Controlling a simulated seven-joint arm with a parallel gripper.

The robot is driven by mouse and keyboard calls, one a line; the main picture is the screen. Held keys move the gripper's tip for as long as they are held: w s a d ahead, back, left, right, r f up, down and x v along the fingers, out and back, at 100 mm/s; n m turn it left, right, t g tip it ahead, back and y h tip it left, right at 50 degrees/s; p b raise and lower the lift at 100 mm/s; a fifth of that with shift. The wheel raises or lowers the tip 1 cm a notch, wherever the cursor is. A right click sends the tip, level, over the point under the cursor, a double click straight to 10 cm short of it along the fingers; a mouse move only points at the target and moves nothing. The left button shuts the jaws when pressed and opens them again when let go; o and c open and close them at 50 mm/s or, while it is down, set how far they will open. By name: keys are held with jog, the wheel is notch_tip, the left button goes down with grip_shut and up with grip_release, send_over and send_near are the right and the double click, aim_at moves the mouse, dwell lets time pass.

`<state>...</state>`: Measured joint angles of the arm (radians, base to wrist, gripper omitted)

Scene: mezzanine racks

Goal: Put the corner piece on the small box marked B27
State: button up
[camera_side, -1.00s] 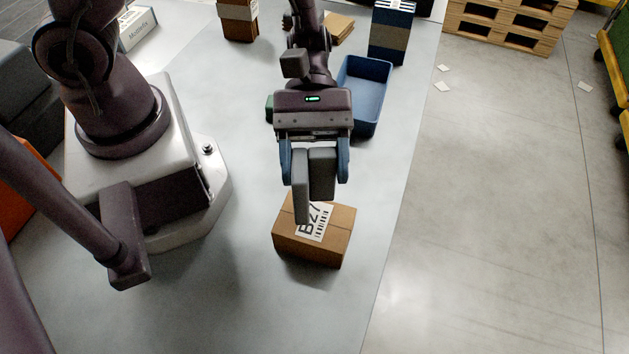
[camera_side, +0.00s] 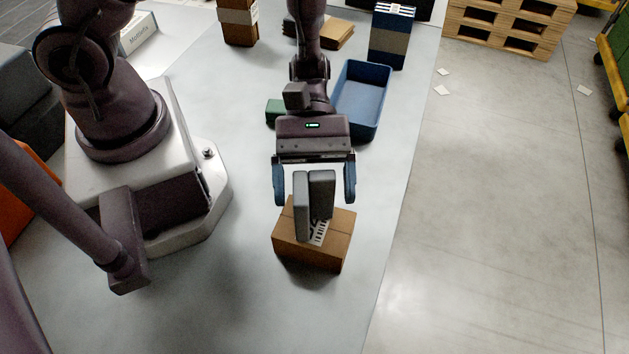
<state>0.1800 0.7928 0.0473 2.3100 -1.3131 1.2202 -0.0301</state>
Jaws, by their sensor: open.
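The grey corner piece (camera_side: 302,206) stands upright on top of the small cardboard box (camera_side: 338,236), and its lower end looks to be touching the box top. The box's white label is mostly hidden behind the piece; only part of its barcode shows. My gripper (camera_side: 315,199) is open above the box. Its blue fingers are spread wide, one on each side of the corner piece, with a visible gap to it on both sides.
A blue bin (camera_side: 360,100) stands behind and to the right of my gripper. A green item (camera_side: 276,111) lies to the left of the wrist. A taller brown box (camera_side: 239,26) and a striped blue box (camera_side: 388,42) stand farther back. The table around the box is clear.

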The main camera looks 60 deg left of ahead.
jog(key=shift+w+a+r, duration=0.1)
jog(key=shift+a+r, duration=0.05)
jog(key=shift+r, duration=0.05)
jog(key=v, duration=1.2)
jog(key=s+a+r+m+t+y, duration=0.3)
jog(key=r+m+t+y, duration=0.2)
jog(key=r, duration=0.4)
jog(key=s+a+r+m+t+y, duration=0.2)
jog(key=a+r+m+t+y, duration=0.2)
jog(key=r+m+y, duration=0.3)
notch_tip(320, 180, up, 2)
jog(key=shift+s+a+r+m+t, duration=0.2)
jog(key=shift+s+a+m+t, duration=0.2)
jog(key=shift+m+t, duration=0.4)
